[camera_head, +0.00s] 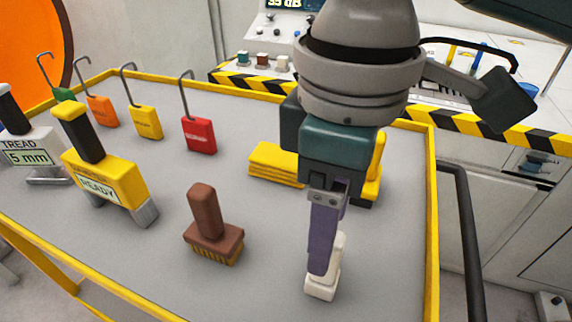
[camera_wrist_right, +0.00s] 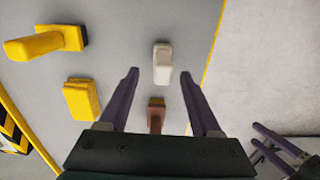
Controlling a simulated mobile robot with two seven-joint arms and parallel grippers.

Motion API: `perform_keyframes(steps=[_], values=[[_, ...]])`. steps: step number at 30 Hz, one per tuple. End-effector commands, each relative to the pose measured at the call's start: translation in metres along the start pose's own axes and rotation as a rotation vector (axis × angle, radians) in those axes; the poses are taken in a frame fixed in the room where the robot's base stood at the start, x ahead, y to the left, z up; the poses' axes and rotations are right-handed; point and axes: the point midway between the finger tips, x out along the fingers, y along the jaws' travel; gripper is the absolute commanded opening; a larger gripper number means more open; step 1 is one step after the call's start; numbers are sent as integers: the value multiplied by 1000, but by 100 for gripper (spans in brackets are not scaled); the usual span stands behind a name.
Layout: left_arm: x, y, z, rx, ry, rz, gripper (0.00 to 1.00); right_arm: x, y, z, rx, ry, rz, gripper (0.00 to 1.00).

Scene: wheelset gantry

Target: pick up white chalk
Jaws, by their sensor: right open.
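The white chalk (camera_head: 322,288) is a pale block with a narrower upright part, standing on the grey cart top near its front right. It also shows in the right wrist view (camera_wrist_right: 162,60), ahead of the spread fingertips. My right gripper (camera_head: 322,268) points down at the chalk and partly hides it in the head view. In the wrist view the right gripper (camera_wrist_right: 160,76) is open, with nothing held between its purple fingers. My left gripper (camera_wrist_right: 280,147) shows at the lower right of the wrist view, off the cart, its two fingers apart and empty.
A brown brush (camera_head: 210,235) stands left of the chalk. Hooked coloured tags (camera_head: 198,135) and a yellow gauge (camera_head: 105,180) stand farther left. A raised yellow rim (camera_head: 432,230) borders the cart.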

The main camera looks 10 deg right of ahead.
Motion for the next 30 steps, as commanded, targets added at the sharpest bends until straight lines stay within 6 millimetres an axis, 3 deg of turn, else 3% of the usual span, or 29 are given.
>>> perform_keyframes(steps=[12, 21, 30], values=[[10, 4, 3, -11, 0, 9, 65, 54, -4, 5, 0, 0, 1, 65], [9, 4, 3, -11, 0, 9, 65, 58, -4, 4, -2, 3, 1, 65], [10, 2, 3, -6, 0, 5, 65, 58, -4, 4, -2, 2, 1, 31]])
